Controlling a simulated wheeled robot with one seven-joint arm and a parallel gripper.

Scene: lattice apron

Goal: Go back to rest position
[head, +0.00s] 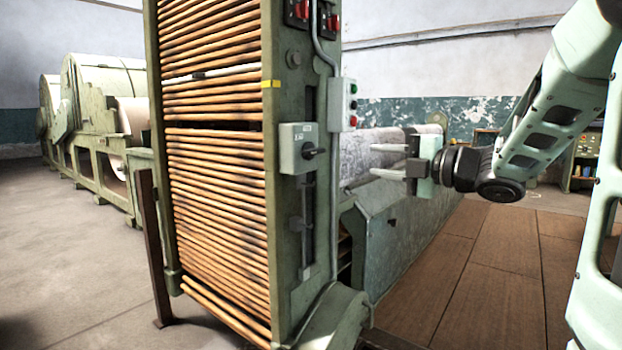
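My gripper (385,160) is in the right half of the head view, at the end of my pale green arm. Its two light fingers point left and stand apart with a gap between them. Nothing shows between the fingers. The fingers are to the right of the tall green machine frame (310,190), in front of a large grey roll (360,150) in the picture. I cannot tell how far they are from the roll.
The tall machine holds a lattice of wooden slats (215,200). A control box with a lever (305,148) and a push-button box (349,104) are on its side. Green machinery (100,130) stands at the left. Brown floor plates (490,270) lie clear at the lower right.

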